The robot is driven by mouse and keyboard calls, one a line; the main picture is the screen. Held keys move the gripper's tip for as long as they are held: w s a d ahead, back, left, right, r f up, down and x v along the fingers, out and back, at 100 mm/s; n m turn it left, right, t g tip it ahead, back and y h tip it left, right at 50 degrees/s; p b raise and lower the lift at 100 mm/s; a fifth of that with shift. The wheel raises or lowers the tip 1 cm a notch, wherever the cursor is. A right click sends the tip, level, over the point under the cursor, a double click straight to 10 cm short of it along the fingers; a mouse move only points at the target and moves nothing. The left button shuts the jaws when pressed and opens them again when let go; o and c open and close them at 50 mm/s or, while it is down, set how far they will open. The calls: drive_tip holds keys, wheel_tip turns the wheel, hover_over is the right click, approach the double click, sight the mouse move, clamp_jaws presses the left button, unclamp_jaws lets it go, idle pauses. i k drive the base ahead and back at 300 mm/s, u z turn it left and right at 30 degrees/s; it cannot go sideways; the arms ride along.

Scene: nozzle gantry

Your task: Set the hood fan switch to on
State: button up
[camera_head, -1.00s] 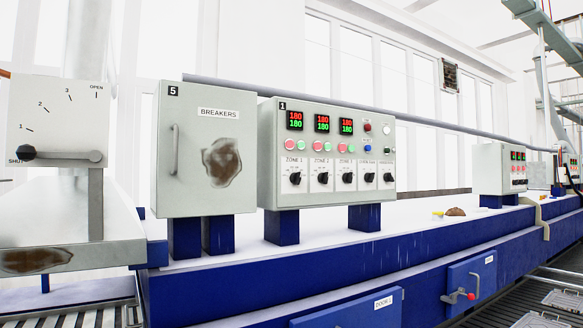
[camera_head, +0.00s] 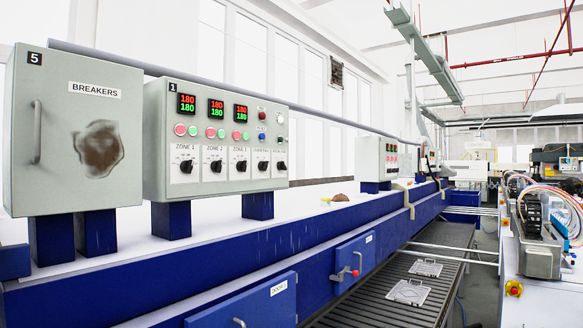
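The control panel marked 1 (camera_head: 216,143) stands on blue legs left of centre. It has three red and green displays, coloured buttons and a row of black rotary knobs. The fourth knob (camera_head: 262,166) and the fifth knob (camera_head: 281,166), at the right end, have labels too small to read with certainty. I cannot tell which one is the hood fan switch. My gripper is not in view.
The closed breakers cabinet (camera_head: 75,135), marked 5, stands left of the panel. A blue machine bed (camera_head: 230,250) with doors runs below. Another panel (camera_head: 376,160) stands farther along. A slatted walkway (camera_head: 385,295) lies to the right, with hose-fitted machinery (camera_head: 540,215) beyond it.

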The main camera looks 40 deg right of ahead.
sight(281, 165)
drive_tip(key=z, duration=1)
drive_tip(key=k, duration=0.25)
drive_tip(key=z, duration=1.15)
drive_tip(key=i, duration=1.35)
drive_tip(key=u, duration=0.7)
drive_tip(key=i, duration=0.95)
drive_tip(key=u, duration=0.85)
